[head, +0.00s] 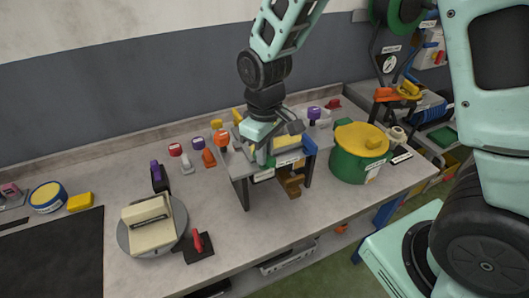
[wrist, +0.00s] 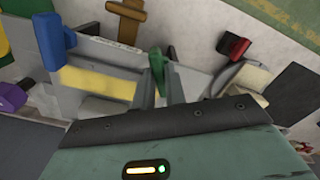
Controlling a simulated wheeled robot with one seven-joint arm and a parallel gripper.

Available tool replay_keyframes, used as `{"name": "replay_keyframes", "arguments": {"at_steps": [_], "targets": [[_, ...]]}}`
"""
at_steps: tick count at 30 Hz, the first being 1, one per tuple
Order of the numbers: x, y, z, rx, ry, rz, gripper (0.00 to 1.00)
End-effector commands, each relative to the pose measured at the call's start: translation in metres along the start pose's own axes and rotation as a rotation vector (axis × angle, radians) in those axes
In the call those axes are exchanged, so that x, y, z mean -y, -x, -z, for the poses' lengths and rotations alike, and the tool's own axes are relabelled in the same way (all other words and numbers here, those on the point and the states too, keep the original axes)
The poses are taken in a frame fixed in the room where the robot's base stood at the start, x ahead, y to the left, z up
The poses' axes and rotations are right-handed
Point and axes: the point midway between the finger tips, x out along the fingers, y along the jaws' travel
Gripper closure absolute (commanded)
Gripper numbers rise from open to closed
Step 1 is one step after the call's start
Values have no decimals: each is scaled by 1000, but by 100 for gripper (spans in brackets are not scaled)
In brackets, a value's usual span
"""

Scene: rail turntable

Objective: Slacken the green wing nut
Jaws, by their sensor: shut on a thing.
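The green wing nut (wrist: 157,66) shows in the wrist view, its top standing out between the fingers of my gripper (wrist: 160,88). The fingers are close together on either side of it, and my gripper is shut on it. In the head view my gripper (head: 262,153) points down at the front left of a small grey raised stand (head: 241,169). The wing nut is mostly hidden there by the fingers. Its stud or thread cannot be seen in either view.
A yellow block (head: 287,139) and a blue block (head: 309,146) sit beside my gripper on the stand. A brown wooden part (head: 291,184) is below. A green pot (head: 351,166) with a yellow lid stands right. A round plate (head: 181,220) with a cream device is front left.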

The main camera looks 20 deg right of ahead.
Motion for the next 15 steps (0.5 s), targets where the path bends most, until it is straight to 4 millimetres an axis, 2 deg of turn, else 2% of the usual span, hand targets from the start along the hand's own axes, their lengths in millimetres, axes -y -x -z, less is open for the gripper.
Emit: {"name": "replay_keyframes", "arguments": {"at_steps": [15], "targets": [[-1, 3, 1, -4, 490, -2, 100]]}}
